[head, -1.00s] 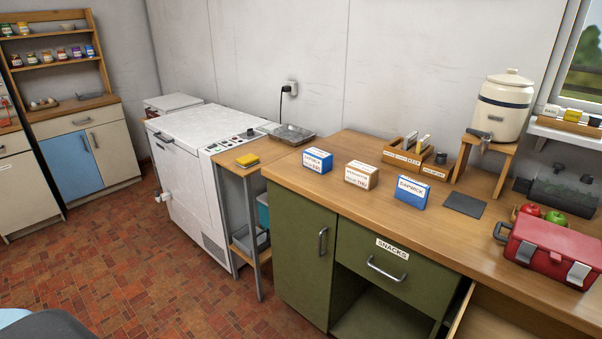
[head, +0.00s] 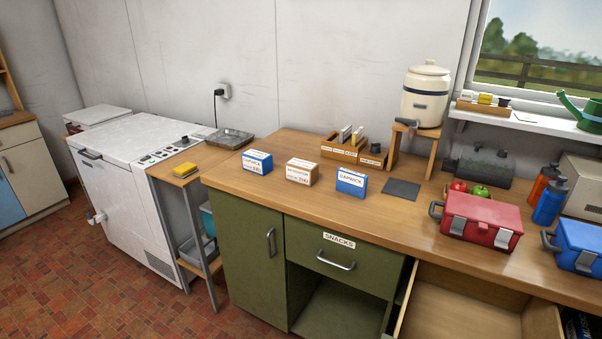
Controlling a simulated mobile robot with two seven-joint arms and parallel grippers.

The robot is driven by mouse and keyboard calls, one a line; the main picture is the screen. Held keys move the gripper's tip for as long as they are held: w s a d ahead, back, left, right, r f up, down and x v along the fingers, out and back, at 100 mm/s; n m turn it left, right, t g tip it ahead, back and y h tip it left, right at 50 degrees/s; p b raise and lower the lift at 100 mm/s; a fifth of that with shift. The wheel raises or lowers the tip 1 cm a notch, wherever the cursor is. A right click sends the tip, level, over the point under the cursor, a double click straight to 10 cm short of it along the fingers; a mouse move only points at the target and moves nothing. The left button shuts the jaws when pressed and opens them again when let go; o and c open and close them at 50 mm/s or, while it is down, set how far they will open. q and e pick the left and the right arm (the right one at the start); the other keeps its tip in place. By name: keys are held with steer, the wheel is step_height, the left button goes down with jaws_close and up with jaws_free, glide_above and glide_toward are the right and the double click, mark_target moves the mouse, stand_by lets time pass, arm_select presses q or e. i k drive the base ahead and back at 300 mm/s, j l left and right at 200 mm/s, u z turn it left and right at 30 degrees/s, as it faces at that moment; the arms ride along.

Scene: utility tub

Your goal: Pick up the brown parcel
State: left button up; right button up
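The brown parcel (head: 302,172) is a small box with a white label on its front. It sits upright on the wooden counter (head: 400,215), near the front edge above the green cabinet. A blue and white box (head: 257,162) stands to its left and another blue box (head: 351,182) to its right, both apart from it. Neither of my grippers shows in the head view.
A wooden organiser (head: 350,150) stands behind the boxes. A beige crock (head: 425,95) is on a stand, and a red toolbox (head: 480,220) is at the right. An open drawer (head: 460,310) juts out below the counter. The tiled floor (head: 110,280) at left is clear.

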mark_target(301, 171)
steer(key=i+j, duration=0.75)
steer(key=j, duration=0.15)
steer(key=i+j+z, duration=0.25)
steer(key=z, duration=1.15)
steer(key=k+l, duration=0.05)
